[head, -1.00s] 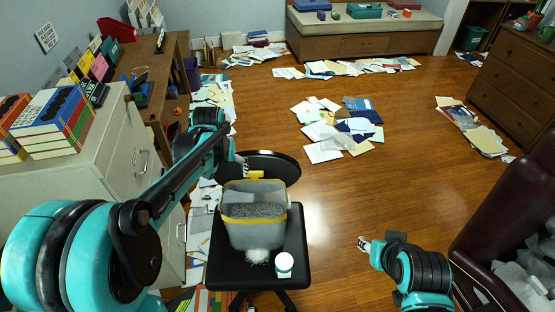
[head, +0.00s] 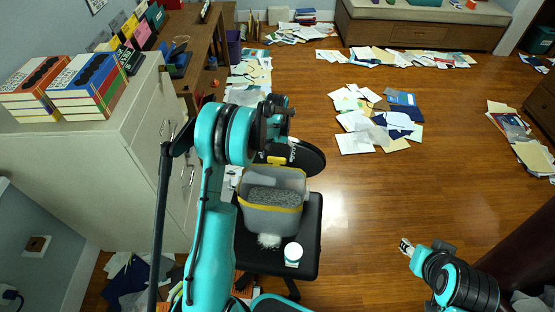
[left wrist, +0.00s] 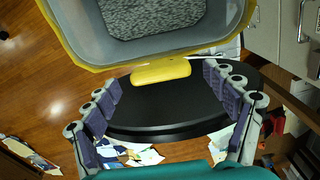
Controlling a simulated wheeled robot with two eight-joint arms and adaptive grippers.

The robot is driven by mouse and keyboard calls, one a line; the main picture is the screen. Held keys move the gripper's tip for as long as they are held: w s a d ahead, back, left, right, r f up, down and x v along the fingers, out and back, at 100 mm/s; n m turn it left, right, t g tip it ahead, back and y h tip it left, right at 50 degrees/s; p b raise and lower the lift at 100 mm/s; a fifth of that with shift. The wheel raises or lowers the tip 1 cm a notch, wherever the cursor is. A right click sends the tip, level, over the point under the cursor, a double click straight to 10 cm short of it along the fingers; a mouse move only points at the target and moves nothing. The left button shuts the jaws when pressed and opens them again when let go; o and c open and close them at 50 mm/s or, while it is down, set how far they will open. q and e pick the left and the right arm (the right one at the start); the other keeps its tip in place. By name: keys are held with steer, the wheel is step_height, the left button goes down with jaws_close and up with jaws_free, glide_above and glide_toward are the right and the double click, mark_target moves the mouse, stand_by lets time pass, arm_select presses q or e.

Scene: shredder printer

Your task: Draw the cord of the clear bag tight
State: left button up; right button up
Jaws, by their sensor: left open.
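The clear bag (head: 270,223) lines a bin of grey shreds (head: 275,196) on a black chair seat (head: 310,225). Its yellow cord band (head: 262,206) runs around the rim, and a yellow pull tab (left wrist: 160,71) sticks out on the chair-back side. My left gripper (left wrist: 162,86) is open, with its fingers spread either side of the tab in the left wrist view; contact is not visible. In the head view its fingers are mostly hidden by my wrist. My right gripper (head: 405,247) is away to the right over the floor; its finger opening is unclear.
A white-lidded jar (head: 293,253) and pale shreds (head: 269,240) lie on the seat in front of the bin. The round black chair back (head: 308,158) stands behind it. A pale cabinet (head: 130,165) is close on the left. Open floor lies to the right.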

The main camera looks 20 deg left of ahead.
arm_select(q)
steer(key=shift+f, duration=0.7)
steer(key=c, duration=1.7)
steer(key=s+d+r+p, duration=0.2)
steer(key=s+r+p, duration=0.1)
steer(key=s+r, duration=0.5)
steer(key=shift+s+d+p, duration=0.3)
steer(key=shift+s+p, duration=0.1)
steer(key=shift+s, duration=0.25)
steer(key=o, duration=1.7)
steer(key=shift+w, duration=0.1)
